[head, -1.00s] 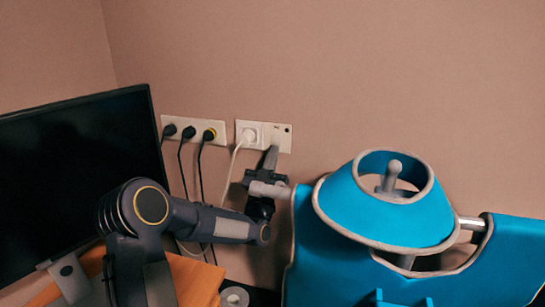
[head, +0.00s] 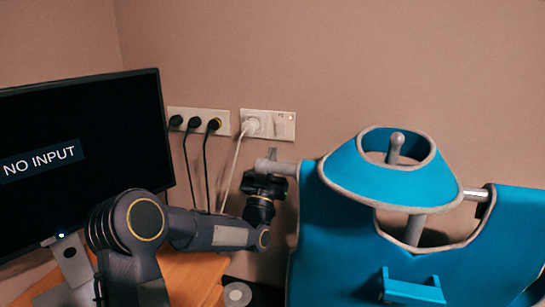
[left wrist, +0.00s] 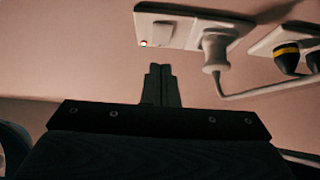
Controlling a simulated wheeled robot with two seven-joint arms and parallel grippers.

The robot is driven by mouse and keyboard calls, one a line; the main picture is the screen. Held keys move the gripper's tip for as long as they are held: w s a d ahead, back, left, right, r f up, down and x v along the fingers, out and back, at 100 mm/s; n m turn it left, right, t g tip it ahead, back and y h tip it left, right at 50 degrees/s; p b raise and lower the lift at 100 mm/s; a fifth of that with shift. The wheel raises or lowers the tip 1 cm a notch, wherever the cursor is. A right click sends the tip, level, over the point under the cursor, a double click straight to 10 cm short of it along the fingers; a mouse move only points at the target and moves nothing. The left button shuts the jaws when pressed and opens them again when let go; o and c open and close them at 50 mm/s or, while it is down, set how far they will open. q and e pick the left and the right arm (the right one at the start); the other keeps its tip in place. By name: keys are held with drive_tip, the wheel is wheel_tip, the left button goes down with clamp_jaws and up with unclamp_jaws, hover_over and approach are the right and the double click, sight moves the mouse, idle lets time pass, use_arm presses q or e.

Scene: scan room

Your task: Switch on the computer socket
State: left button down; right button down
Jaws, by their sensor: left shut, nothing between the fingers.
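The computer socket (head: 278,125) is a white wall plate with a white plug (head: 251,124) in its left part and a switch on its right part. A small red light glows at its right end. In the left wrist view the socket (left wrist: 178,28) is at the top, with the lit spot at its lower left edge. My left gripper (left wrist: 159,72) is shut and empty, below the plate and apart from it. In the head view the left gripper (head: 266,168) is below the socket, its fingers hard to make out. The monitor (head: 85,165) at left reads "NO INPUT". My right gripper is not in view.
A second wall plate (head: 185,113) with several black plugs is left of the socket. Cables hang down to the wooden desk (head: 190,275). Blue lead aprons and a collar (head: 395,180) on a rack stand close to the right of my left gripper.

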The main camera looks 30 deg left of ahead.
use_arm(q)
drive_tip(key=s+f+b, duration=0.1)
drive_tip(key=s+f, duration=0.3)
drive_tip(key=f, duration=0.2)
drive_tip(key=shift+s+d+f, duration=0.15)
drive_tip(key=shift+d+f, duration=0.05)
drive_tip(key=shift+d, duration=0.25)
drive_tip(key=shift+d, duration=0.1)
drive_tip(key=s+d+f+g+h, duration=0.3)
drive_tip(key=s+d+f+g, duration=0.3)
drive_tip(key=s, duration=0.5)
drive_tip(key=s+d+f+m+g+h, duration=0.1)
drive_tip(key=s+d+f+g+h, duration=0.25)
drive_tip(key=s+g, duration=0.55)
drive_tip(key=s+d+f+g+h, duration=0.3)
drive_tip(key=s+d+f+g, duration=0.25)
drive_tip(key=s, duration=0.65)
wheel_tip(320, 180, up, 17)
drive_tip(key=p, duration=1.5)
drive_tip(key=shift+d+f+p, duration=0.15)
drive_tip(key=shift+p, duration=0.25)
